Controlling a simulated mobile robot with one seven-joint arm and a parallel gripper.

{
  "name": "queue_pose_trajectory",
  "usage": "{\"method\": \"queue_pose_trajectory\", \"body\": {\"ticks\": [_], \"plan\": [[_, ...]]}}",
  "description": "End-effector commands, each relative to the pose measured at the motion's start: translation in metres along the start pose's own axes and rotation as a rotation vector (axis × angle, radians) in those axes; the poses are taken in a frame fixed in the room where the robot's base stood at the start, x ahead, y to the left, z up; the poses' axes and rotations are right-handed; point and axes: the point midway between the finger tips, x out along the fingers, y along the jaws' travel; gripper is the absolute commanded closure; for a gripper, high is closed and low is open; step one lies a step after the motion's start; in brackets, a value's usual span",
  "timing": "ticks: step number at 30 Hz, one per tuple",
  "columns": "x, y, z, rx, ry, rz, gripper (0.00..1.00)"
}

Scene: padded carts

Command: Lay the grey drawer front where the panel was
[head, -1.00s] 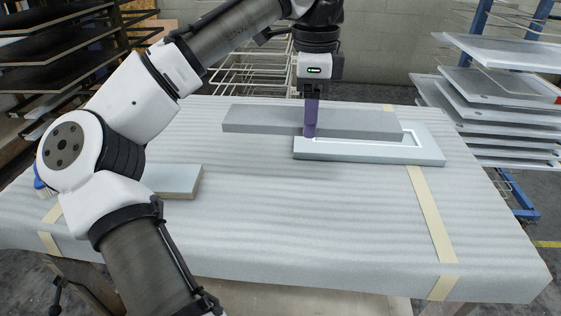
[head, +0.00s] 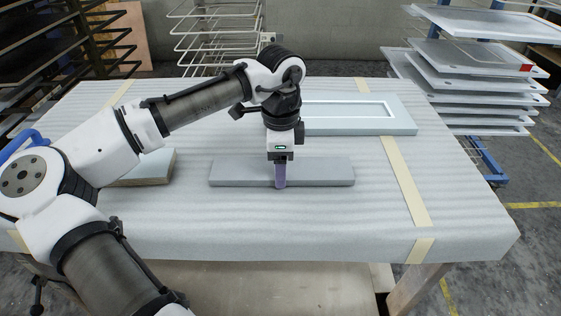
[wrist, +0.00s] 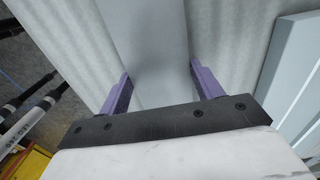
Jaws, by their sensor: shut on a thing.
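The grey drawer front (head: 325,172) is a long flat slab lying level across the middle of the padded table, its long side left to right. My gripper (head: 281,182) points straight down at its middle and is shut on it across its width. In the wrist view the purple fingers (wrist: 160,88) sit against both long edges of the drawer front (wrist: 150,40). I cannot tell whether it touches the padding or hangs just above. A pale framed panel (head: 408,128) lies behind it to the right, apart from it, partly hidden by my arm.
The padded table top (head: 330,225) is clear in front of the drawer front, with tan tape strips (head: 408,185) on the right. A pale block (head: 150,172) lies at the left, partly behind my arm. Racks of panels (head: 470,85) stand at the right.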

Motion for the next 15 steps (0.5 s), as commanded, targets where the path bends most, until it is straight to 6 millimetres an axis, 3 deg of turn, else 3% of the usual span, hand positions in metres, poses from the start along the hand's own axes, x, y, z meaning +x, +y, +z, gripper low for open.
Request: {"method": "queue_pose_trajectory", "body": {"ticks": [11, 12, 15], "plan": [[0.0042, -0.0003, -0.0002, 0.001, 0.001, -0.001, 0.67], [0.0041, -0.0003, 0.0, 0.0, 0.0, -0.001, 0.31], [0.004, -0.0003, 0.0001, 0.0, 0.0, -0.001, 0.18]]}}
